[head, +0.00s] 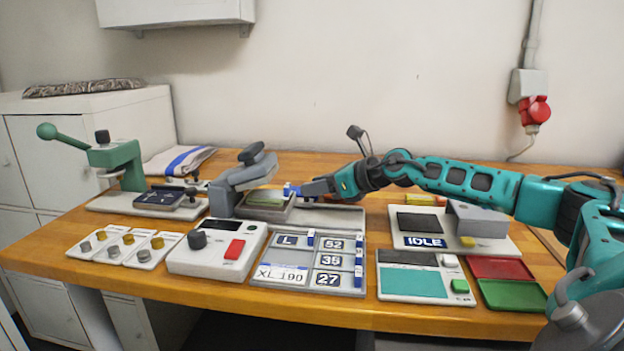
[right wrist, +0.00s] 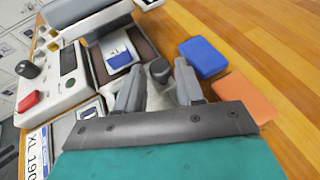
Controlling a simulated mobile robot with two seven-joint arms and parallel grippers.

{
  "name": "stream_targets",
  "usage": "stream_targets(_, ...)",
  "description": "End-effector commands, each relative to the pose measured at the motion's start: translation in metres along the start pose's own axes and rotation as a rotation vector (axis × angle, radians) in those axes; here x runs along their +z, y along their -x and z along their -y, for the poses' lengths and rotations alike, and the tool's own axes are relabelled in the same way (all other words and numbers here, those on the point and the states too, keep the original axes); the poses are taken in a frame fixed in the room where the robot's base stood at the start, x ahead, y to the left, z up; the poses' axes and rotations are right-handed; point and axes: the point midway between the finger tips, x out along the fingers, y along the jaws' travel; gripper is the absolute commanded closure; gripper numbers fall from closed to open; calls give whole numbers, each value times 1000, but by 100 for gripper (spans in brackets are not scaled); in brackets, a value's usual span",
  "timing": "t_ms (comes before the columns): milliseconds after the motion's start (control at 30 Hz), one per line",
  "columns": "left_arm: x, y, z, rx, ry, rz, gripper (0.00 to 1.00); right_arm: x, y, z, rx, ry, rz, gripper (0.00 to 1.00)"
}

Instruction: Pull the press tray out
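The grey press (head: 243,180) stands mid-table with its upper arm raised. Its tray (head: 283,214) sticks out to the right of the press, with a greenish pad on it. In the right wrist view the dark-framed tray (right wrist: 137,38) holds a white and blue piece (right wrist: 119,52). My right gripper (head: 306,190) is at the tray's right side. In the right wrist view its fingers (right wrist: 158,75) stand apart on either side of a dark round knob (right wrist: 158,70), with what looks like a small gap. My left gripper is out of view.
A control box (head: 217,246) with a red button and a size board (head: 306,262) stand in front. A blue block (right wrist: 203,57) and an orange block (right wrist: 248,97) lie beside the gripper. Another green-handled press (head: 118,157) is at left; the IDLE unit (head: 428,241) is at right.

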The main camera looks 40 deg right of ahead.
Motion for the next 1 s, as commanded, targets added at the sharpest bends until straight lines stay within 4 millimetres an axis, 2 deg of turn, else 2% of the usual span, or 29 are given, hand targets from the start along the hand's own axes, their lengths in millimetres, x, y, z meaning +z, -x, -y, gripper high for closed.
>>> stream_targets(200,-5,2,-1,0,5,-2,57,1,-15,0,0,0,1,63)
stream_targets(567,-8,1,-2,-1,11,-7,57,-1,-18,-1,1,1,-2,63)
stream_targets(900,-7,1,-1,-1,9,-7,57,0,-18,-1,1,1,-2,96)
stream_targets(1000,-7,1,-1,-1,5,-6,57,0,-18,-1,1,1,-2,100)
